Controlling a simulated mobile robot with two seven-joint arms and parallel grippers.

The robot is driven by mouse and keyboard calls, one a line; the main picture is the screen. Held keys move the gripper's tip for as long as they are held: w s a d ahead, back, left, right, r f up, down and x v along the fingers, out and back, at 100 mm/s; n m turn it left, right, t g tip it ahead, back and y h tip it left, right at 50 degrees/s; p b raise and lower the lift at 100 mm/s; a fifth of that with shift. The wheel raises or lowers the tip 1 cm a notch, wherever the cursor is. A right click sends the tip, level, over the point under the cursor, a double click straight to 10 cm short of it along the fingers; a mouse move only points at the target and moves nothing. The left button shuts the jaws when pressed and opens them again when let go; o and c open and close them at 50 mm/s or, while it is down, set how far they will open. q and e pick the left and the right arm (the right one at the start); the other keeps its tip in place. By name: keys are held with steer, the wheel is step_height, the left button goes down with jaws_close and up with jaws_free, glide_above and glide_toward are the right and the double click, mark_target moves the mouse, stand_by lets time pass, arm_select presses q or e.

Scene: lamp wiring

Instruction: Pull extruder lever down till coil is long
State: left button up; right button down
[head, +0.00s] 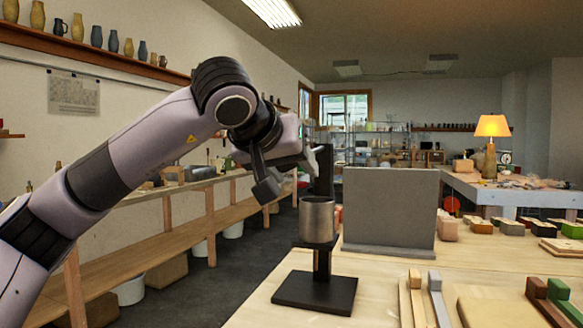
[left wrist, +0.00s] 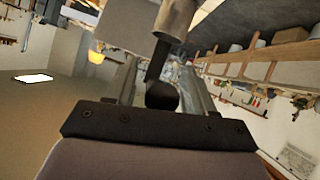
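The extruder (head: 317,220) stands upright on the table, with a metal cylinder, a black post and a flat black base. Its cylinder also shows at the top of the left wrist view (left wrist: 175,18). The lever, a dark bar ending in a round black knob (left wrist: 162,95), shows in the left wrist view; in the head view my gripper hides the knob. My left gripper (head: 312,160) is at the top of the extruder. Its fingers (left wrist: 162,82) are apart, with the knob between them and gaps visible on both sides. No clay coil is visible. My right gripper is out of view.
A grey upright panel (head: 390,210) stands just right of the extruder. Wooden and grey bars (head: 416,297) and several small blocks (head: 510,226) lie on the table (head: 265,312) to the right. A lit lamp (head: 491,128) stands on a farther table.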

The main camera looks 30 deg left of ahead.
arm_select(q)
steer(key=v, duration=0.7)
stand_by(0.4)
steer(key=shift+s, duration=0.1)
